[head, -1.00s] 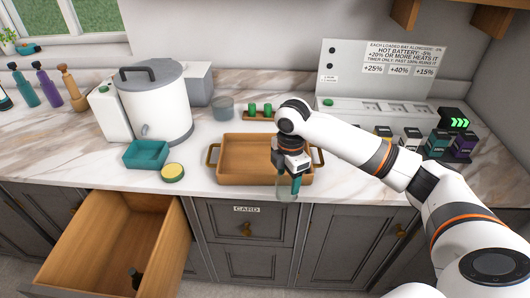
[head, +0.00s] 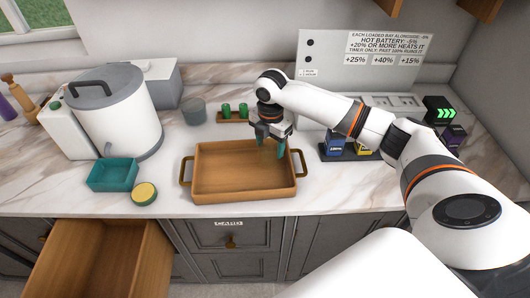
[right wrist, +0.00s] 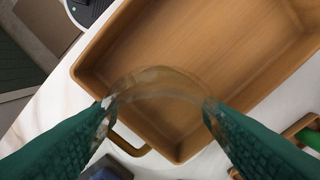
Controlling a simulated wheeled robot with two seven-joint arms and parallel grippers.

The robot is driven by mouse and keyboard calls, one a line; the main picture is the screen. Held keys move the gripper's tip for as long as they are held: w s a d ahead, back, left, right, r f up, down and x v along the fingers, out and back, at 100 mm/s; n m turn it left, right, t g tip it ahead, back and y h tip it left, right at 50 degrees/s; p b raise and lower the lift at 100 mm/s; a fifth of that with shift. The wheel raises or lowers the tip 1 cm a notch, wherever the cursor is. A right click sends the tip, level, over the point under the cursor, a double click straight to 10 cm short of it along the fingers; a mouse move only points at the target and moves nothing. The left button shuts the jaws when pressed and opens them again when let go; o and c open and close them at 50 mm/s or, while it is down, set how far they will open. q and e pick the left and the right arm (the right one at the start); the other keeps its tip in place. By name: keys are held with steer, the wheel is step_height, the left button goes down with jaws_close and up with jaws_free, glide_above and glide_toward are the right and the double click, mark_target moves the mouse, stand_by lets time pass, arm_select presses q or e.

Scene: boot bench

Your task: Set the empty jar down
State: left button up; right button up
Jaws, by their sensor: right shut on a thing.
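My right gripper (head: 270,153) is shut on a clear, see-through jar and holds it over the back right part of the wooden tray (head: 188,190). The jar is hard to make out in the head view. In the right wrist view the glass rim of the jar (right wrist: 155,78) shows between the two green fingertips (right wrist: 157,108), and it looks empty. The tray (right wrist: 130,60) lies beneath it there. I cannot tell how high the jar is above the tray floor. My left gripper is not in view.
Behind the tray stand a grey translucent cup (head: 194,111) and a small rack with green pieces (head: 234,116). A teal box (head: 113,174), a yellow-topped round tin (head: 144,193) and a large white pot (head: 112,115) are left. A drawer (head: 105,258) hangs open below.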

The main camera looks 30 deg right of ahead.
mark_target(269, 155)
steer(key=f, duration=0.1)
steer(key=f+p, duration=0.1)
steer(key=f, duration=0.1)
steer(key=shift+w+d+f, duration=0.15)
steer(key=shift+w, duration=0.05)
steer(key=shift+f, duration=0.95)
steer(key=o, duration=1.1)
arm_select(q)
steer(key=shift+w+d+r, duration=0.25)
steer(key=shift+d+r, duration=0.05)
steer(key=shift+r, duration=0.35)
arm_select(e)
steer(key=shift+r, duration=0.65)
step_height(269, 155, up, 10)
steer(key=b, duration=0.3)
steer(key=shift+f, duration=0.2)
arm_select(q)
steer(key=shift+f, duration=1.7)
arm_select(e)
steer(key=shift+r, duration=0.75)
